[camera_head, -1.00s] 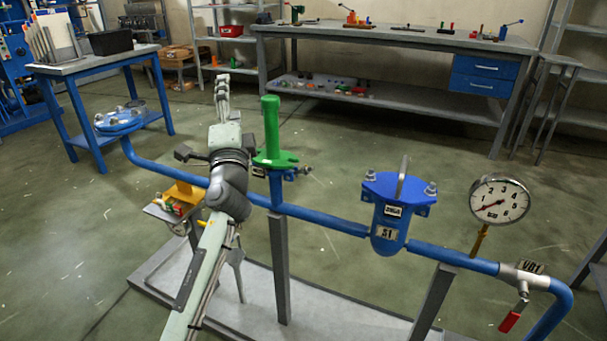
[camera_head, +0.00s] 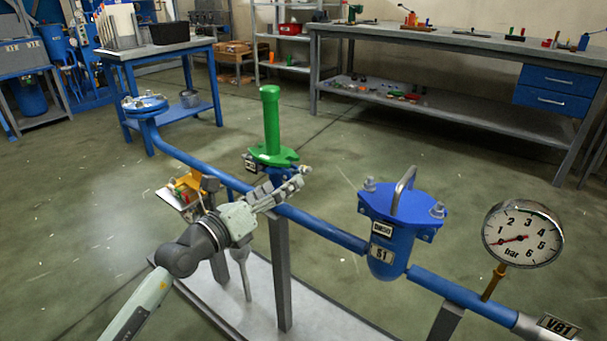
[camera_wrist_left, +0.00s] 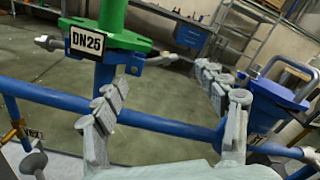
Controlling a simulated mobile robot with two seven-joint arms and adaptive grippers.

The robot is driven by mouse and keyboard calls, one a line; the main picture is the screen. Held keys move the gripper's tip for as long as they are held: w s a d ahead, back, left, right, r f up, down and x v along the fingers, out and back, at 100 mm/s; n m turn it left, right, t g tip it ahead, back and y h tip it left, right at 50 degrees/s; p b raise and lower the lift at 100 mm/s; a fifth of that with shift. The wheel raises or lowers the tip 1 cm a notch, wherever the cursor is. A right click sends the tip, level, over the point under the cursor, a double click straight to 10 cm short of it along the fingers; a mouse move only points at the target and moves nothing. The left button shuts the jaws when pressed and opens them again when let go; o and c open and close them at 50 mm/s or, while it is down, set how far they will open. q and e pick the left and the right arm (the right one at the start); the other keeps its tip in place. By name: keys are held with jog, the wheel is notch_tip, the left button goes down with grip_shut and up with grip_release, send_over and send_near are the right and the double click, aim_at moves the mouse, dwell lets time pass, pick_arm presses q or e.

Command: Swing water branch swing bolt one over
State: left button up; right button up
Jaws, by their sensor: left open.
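The green branch pipe (camera_head: 270,118) stands upright on a green flange (camera_head: 273,156) above the blue line. The wrist view shows this green flange (camera_wrist_left: 118,40) with a DN25 plate (camera_wrist_left: 87,40) and a metal bolt sticking out to the left (camera_wrist_left: 48,42). Another bolt (camera_wrist_left: 160,58) sticks out to the right; its end also shows in the head view (camera_head: 306,170). Which one is bolt one I cannot tell. My left gripper (camera_head: 285,190) is open and empty, just below and in front of the flange; it appears apart from the bolts. Its fingers (camera_wrist_left: 165,100) are spread in the wrist view.
A blue strainer marked S1 (camera_head: 388,228) with a handle and upright bolts stands to the right. A pressure gauge (camera_head: 522,236) is farther right. The blue pipe (camera_head: 325,232) runs close by the gripper. A small yellow-framed fixture (camera_head: 187,184) is at the left.

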aim_at(300, 173)
pick_arm(q)
jog(key=x, duration=0.7)
jog(key=shift+w+d+f, duration=0.2)
jog(key=shift+w+f, duration=0.05)
jog(key=shift+w, duration=0.1)
pick_arm(e)
jog(key=shift+s+r, duration=0.15)
jog(key=shift+r, duration=0.4)
pick_arm(q)
jog(key=shift+c, duration=0.6)
jog(key=c, duration=1)
jog(key=shift+r, duration=0.1)
jog(key=shift+c, duration=0.2)
pick_arm(e)
jog(key=shift+r, duration=0.1)
pick_arm(q)
jog(key=n+p, duration=0.2)
jog(key=p, duration=0.1)
jog(key=shift+w+a+r+n, duration=0.1)
jog(key=shift+a+r+n, duration=0.15)
jog(key=shift+n, duration=0.15)
pick_arm(e)
jog(key=a+x, duration=0.1)
jog(key=x, duration=0.8)
jog(key=shift+s+a+f, duration=0.25)
jog(key=shift+a+f, duration=0.15)
jog(key=shift+f, duration=0.05)
pick_arm(q)
jog(key=o, duration=1.2)
jog(key=shift+c, duration=0.2)
